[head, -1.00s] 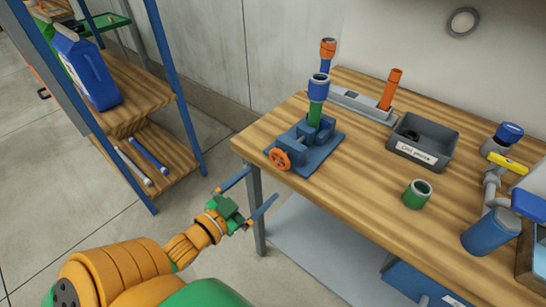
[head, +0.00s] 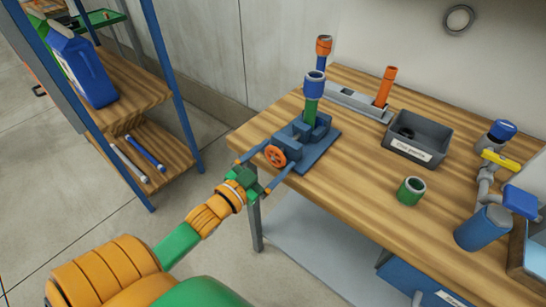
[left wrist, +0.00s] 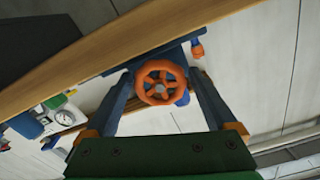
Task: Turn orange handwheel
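The orange handwheel (head: 275,156) is on the near end of a blue vise (head: 312,145) at the table's left corner. In the left wrist view the spoked handwheel (left wrist: 161,82) faces the camera, between the two fingers. My left gripper (head: 260,168) is open, with one finger on each side of the wheel. The fingers look apart from its rim; contact cannot be told. A green pipe with a blue collar (head: 314,90) stands upright in the vise. My right gripper is not in view.
The wooden table (head: 350,185) carries a grey bin (head: 420,137), a green cup-like fitting (head: 411,190), an upright orange pipe (head: 386,86) and blue valve parts (head: 484,228) at right. A shelf rack (head: 125,95) stands left, with open floor between.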

